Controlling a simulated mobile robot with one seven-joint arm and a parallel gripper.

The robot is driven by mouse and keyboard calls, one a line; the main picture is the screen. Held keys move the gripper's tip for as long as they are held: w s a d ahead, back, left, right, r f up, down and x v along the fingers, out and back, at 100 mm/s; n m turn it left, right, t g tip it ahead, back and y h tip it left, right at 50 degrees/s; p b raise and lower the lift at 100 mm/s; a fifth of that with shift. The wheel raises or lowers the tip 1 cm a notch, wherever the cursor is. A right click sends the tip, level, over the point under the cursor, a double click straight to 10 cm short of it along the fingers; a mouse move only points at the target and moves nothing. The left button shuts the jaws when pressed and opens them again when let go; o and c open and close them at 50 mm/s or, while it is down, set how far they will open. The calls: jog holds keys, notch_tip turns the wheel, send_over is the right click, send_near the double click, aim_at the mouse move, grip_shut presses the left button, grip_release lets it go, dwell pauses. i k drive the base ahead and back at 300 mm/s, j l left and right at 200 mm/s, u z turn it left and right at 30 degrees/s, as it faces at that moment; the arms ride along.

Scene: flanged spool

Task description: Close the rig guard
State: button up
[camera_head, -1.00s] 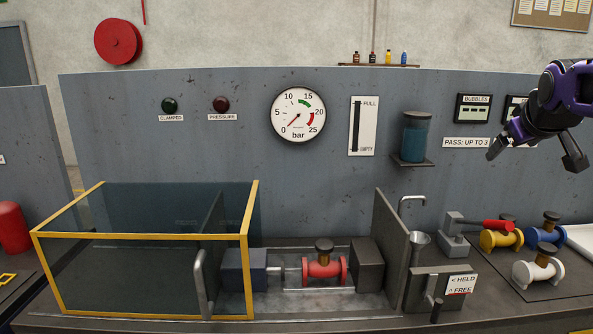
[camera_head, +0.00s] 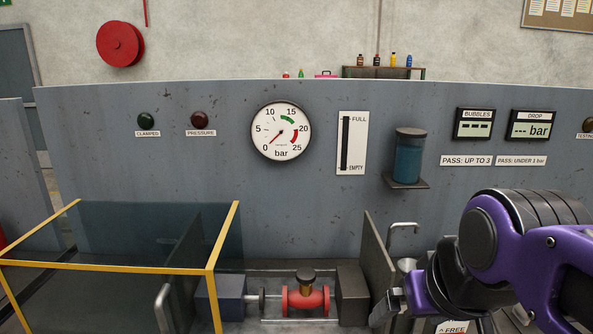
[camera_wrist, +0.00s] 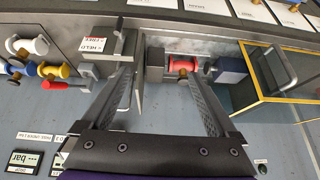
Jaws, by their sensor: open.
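The rig guard (camera_head: 120,267) is a clear box with a yellow frame at the left of the bench in the head view. It stands to the left of the red flanged spool (camera_head: 305,299), leaving the spool uncovered. Its grey bar handle (camera_head: 164,308) is at its right end. In the wrist view the guard (camera_wrist: 264,85) and handle (camera_wrist: 278,68) are at the right, and the spool (camera_wrist: 183,63) is top centre. My gripper (camera_wrist: 163,88) is open and empty, its fingers apart. In the head view my gripper (camera_head: 388,308) is partly hidden by my arm, right of the spool.
A dark block (camera_head: 351,296) and an upright grey plate (camera_head: 379,262) stand right of the spool. A HELD/FREE lever box (camera_wrist: 95,42) and several other spools, including a white one (camera_wrist: 27,46), lie at the left in the wrist view. A panel with a gauge (camera_head: 281,131) rises behind.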

aim_at(158, 308)
jog(key=k+u, duration=0.1)
jog(key=u, duration=0.3)
jog(key=k+u, duration=0.1)
jog(key=u, duration=0.25)
jog(key=k+u, duration=0.1)
jog(key=u, duration=0.3)
jog(key=j+u, duration=0.1)
jog(key=u, duration=0.25)
jog(key=k, duration=0.05)
